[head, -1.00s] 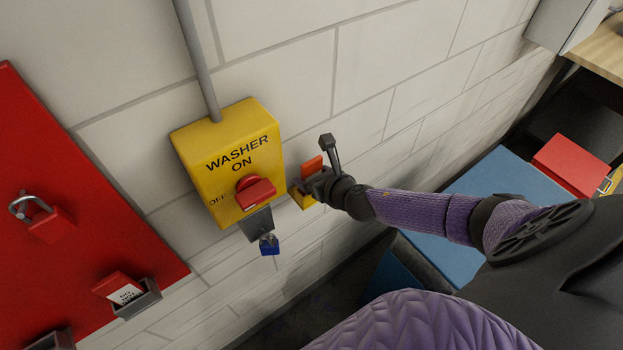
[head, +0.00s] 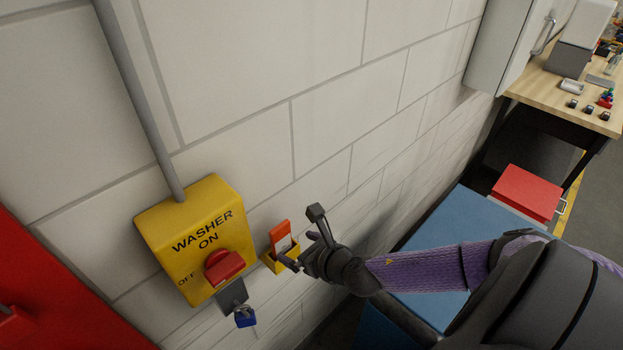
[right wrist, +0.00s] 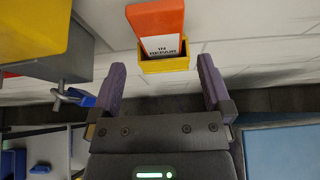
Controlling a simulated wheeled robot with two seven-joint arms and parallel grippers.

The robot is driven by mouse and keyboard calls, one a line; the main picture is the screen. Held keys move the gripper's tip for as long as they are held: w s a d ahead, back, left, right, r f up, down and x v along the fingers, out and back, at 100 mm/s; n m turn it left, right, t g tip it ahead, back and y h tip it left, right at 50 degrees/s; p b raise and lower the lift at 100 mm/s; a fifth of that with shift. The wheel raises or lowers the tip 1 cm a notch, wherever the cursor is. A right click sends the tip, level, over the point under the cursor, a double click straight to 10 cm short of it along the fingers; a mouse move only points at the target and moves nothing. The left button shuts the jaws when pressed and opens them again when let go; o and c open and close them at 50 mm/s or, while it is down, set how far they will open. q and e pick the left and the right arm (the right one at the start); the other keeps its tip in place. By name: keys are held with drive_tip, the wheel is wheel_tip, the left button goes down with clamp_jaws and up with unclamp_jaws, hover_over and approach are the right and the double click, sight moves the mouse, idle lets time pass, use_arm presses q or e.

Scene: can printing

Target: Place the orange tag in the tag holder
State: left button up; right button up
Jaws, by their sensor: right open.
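The orange tag (head: 280,235) stands in the small yellow tag holder (head: 281,259) on the white wall, right of the yellow washer switch box. In the right wrist view the tag (right wrist: 155,22) shows a white label reading "IN REPAIR", and its lower end is inside the holder (right wrist: 166,64). My right gripper (head: 298,252) is just in front of the holder. In the right wrist view its two fingers (right wrist: 160,85) are spread wide with nothing between them, and the tag and holder lie beyond the fingertips. My left gripper is not in view.
The yellow washer box (head: 198,240) has a red knob (head: 224,266) and a blue padlock (head: 244,316) hanging below. A red board (head: 50,290) is at lower left. A blue cabinet (head: 440,240) with a red box (head: 526,193) and a wooden bench (head: 560,95) stand at right.

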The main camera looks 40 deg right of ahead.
drive_tip(key=v, duration=0.5)
drive_tip(key=s+d+f+m+g+h, duration=0.2)
drive_tip(key=s+f+m, duration=0.1)
drive_tip(key=f+m, duration=0.5)
drive_tip(key=s+d+f+m+g+h, duration=0.1)
drive_tip(key=s+d+f+m+g, duration=0.15)
drive_tip(key=f+m, duration=0.5)
drive_tip(key=s+a+f+m+g, duration=0.2)
drive_tip(key=s+a+f+m, duration=0.2)
drive_tip(key=s+m, duration=0.2)
drive_tip(key=s+a+f+m+g+y, duration=0.1)
drive_tip(key=s+a+f+m+g, duration=0.1)
drive_tip(key=s+a+f+m, duration=0.2)
drive_tip(key=s+a+f+m+g+y, duration=0.1)
drive_tip(key=s+a+f+m+g, duration=0.1)
drive_tip(key=s+a+f+m, duration=0.3)
drive_tip(key=s+m, duration=0.4)
drive_tip(key=s, duration=0.2)
drive_tip(key=shift+g, duration=0.35)
